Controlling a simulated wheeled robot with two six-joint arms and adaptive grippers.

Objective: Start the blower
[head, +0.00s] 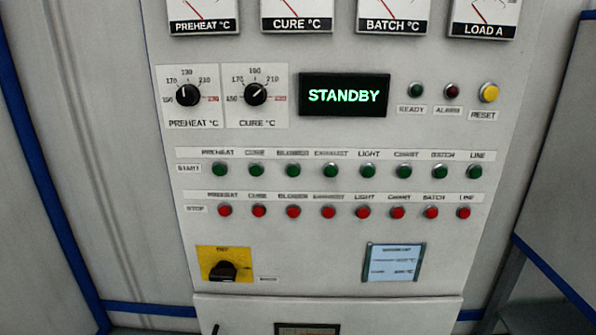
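A pale control panel (330,235) fills the middle of the head view. Its upper row of green START buttons runs left to right, and the third one, under the label BLOWER, is the green blower start button (293,170). Directly below it, in the row of red STOP buttons, is the red blower stop button (293,212). The display (343,96) reads STANDBY in green letters. Neither of my grippers shows in the head view, and nothing covers the buttons.
Above the buttons are the PREHEAT knob (188,95), the CURE knob (256,94) and a yellow RESET button (489,92). The READY lamp (416,90) and ALARM lamp (452,90) look dark. A black rotary switch (223,271) sits lower left. Other buttons closely flank the blower ones.

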